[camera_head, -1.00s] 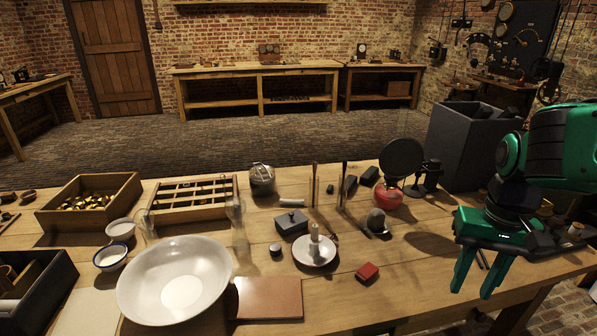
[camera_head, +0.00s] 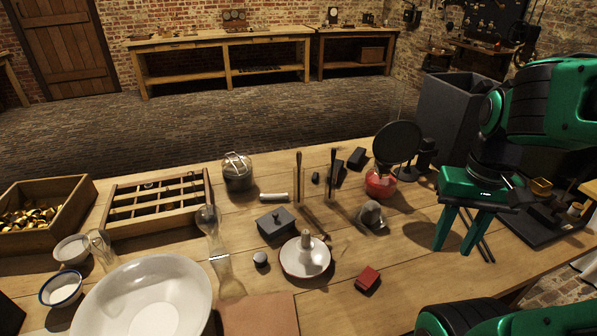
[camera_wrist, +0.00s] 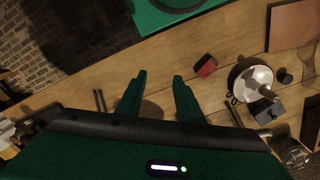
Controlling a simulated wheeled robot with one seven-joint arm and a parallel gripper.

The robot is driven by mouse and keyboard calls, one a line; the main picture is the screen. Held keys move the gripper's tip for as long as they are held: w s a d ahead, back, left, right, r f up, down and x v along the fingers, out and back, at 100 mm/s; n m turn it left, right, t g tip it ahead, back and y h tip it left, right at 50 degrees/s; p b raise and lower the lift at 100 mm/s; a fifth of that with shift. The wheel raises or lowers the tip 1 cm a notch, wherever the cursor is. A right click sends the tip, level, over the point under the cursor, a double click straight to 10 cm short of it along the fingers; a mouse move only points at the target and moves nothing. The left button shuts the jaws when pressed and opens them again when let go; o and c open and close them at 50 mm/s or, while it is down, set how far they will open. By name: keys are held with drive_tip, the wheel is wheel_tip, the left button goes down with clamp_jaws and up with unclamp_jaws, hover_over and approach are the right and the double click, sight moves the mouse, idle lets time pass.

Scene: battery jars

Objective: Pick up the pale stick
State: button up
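The pale stick (camera_head: 274,197) is a short whitish rod. In the head view it lies flat on the wooden bench, behind the grey lidded box and in front of the round lidded pot. My gripper (camera_head: 454,250) is open and empty, pointing down over the right part of the bench, well to the right of the stick. Its two green fingers also show apart in the wrist view (camera_wrist: 160,78), with only bench between them.
Near the stick stand the grey box (camera_head: 275,223), the lidded pot (camera_head: 238,172), upright thin rods (camera_head: 299,178) and a white dish with a pale stub (camera_head: 304,258). A red block (camera_head: 368,279), a grey rounded object (camera_head: 371,216) and a red round-based object (camera_head: 380,184) lie toward my gripper.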

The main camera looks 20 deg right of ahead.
drive_tip(key=w+a+r+n, duration=0.1)
drive_tip(key=w+r+n, duration=0.45)
drive_tip(key=w, duration=0.75)
drive_tip(key=n, duration=1.2)
approach(299, 151)
drive_tip(key=shift+m, duration=0.25)
drive_tip(key=shift+s+a+f, duration=0.1)
drive_tip(key=shift+f, duration=2.7)
drive_tip(key=shift+s+a+f, duration=0.1)
drive_tip(key=shift+f, duration=2.7)
drive_tip(key=shift+c, duration=0.2)
drive_tip(key=shift+d, duration=0.1)
clamp_jaws()
